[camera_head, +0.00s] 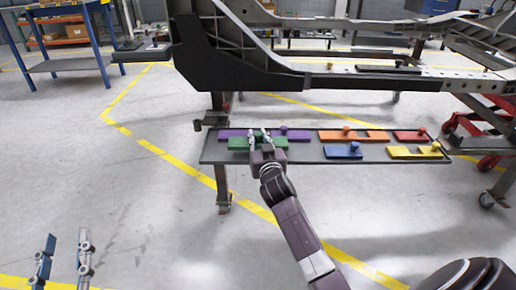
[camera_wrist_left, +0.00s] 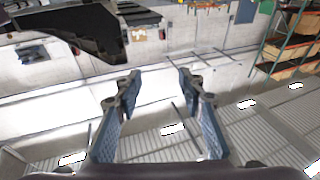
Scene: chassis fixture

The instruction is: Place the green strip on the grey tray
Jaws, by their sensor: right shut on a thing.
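The grey tray (camera_head: 302,154) is a long dark flat shelf below the chassis in the head view. The green strip (camera_head: 237,144) is at the tray's left part, in front of the purple strip (camera_head: 298,135). My right gripper (camera_head: 259,135) is shut on the green strip at its raised middle, partly hiding it. I cannot tell whether the strip touches the tray or is just above it. My left gripper (camera_head: 65,250) is at the bottom left, far from the tray. It is open and empty, as the left wrist view (camera_wrist_left: 158,82) also shows.
Orange (camera_head: 353,136), red (camera_head: 410,135), blue (camera_head: 342,151) and yellow (camera_head: 414,153) strips lie on the tray's right part. The large chassis (camera_head: 290,78) spans above and behind the tray. A blue-framed table (camera_head: 70,62) stands at the back left. The left floor is clear.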

